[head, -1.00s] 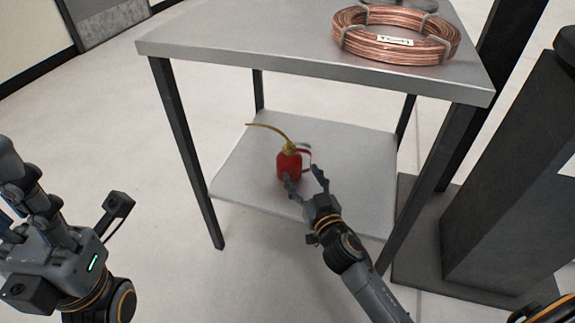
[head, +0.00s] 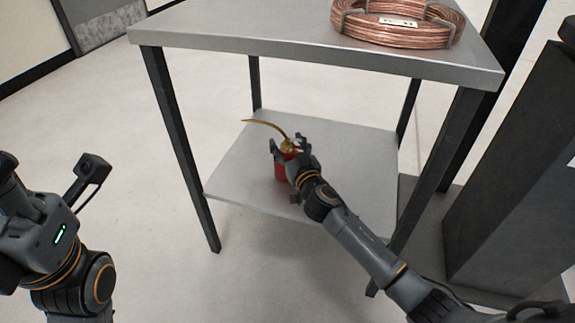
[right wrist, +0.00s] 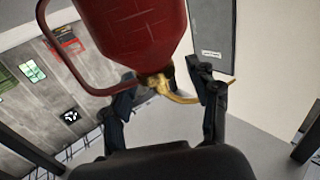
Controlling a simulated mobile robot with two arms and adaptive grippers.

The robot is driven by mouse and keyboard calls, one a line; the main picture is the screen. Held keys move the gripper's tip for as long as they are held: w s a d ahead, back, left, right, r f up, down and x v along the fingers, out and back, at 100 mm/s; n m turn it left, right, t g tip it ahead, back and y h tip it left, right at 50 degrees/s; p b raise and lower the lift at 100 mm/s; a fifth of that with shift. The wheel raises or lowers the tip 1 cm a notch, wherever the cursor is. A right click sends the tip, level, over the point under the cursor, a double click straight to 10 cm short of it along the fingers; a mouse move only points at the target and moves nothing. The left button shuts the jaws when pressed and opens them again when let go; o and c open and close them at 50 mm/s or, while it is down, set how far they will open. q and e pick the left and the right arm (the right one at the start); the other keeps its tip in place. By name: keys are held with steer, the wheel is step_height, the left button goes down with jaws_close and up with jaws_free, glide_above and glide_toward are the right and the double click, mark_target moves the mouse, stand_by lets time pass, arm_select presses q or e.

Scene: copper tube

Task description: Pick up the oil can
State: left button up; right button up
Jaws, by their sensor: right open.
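The red oil can (head: 281,172) stands upright on the lower shelf (head: 238,172) of the metal table, its thin gold spout pointing left. My right gripper (head: 288,142) is open at the can's top, one finger to each side, and hides part of the can and its handle. In the right wrist view the can (right wrist: 135,35) appears upside down, its red handle on the left. Its gold neck and spout lie between the open fingers (right wrist: 165,88); contact is not clear. My left gripper (head: 8,170) is at the left edge, partly cut off, away from the table.
The tabletop (head: 230,38) overhangs the shelf and holds a copper tube coil (head: 395,30). Dark legs, such as the front left one (head: 183,150), frame the shelf. A large dark block (head: 520,180) stands at right. The shelf left of the can is clear.

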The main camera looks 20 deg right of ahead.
steer(key=shift+w, duration=0.3)
steer(key=shift+c, duration=0.3)
jaws_close()
steer(key=shift+r, duration=0.1)
steer(key=shift+r, duration=0.1)
